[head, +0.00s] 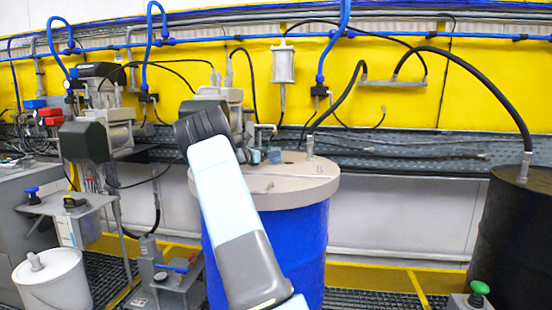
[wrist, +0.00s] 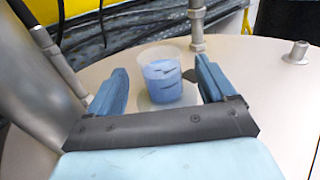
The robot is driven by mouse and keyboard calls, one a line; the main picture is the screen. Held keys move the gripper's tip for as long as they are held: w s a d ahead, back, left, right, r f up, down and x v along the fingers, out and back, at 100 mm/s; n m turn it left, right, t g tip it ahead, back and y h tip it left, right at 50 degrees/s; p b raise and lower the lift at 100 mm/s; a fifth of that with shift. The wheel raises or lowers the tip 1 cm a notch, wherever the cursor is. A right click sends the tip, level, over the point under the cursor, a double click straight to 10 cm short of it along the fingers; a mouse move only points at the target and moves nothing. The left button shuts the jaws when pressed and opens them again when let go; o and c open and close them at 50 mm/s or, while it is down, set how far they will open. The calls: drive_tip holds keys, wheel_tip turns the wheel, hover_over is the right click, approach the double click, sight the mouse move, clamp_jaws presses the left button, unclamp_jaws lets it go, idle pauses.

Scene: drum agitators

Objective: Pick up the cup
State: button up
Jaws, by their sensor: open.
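A small translucent cup with blue contents and dark marks (wrist: 161,80) stands upright on the pale drum lid (wrist: 262,85) in the wrist view. My gripper (wrist: 160,66) is open, with its two blue fingers on either side of the cup. Gaps show between the cup and both fingers, and nothing is held. The cup appears beyond the dark palm bar, roughly centred between the fingers. In the head view, the lid (head: 302,185) tops a blue drum (head: 305,235). My arm partly covers the lid there, and small blue shapes beside it cannot be told apart clearly.
A metal post (wrist: 197,25) rises from the lid close behind the right finger. A metal fitting (wrist: 297,52) stands farther right. A black hose (head: 345,100) runs down to the lid. A black drum (head: 510,235) stands at right, and agitator machinery (head: 105,135) at left.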

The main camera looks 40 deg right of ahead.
drive_tip(key=shift+d+f, duration=0.15)
drive_tip(key=shift+d, duration=2.95)
drive_tip(key=shift+c, duration=0.2)
drive_tip(key=c, duration=1.1)
drive_tip(key=shift+c, duration=0.2)
drive_tip(key=shift+r, duration=0.2)
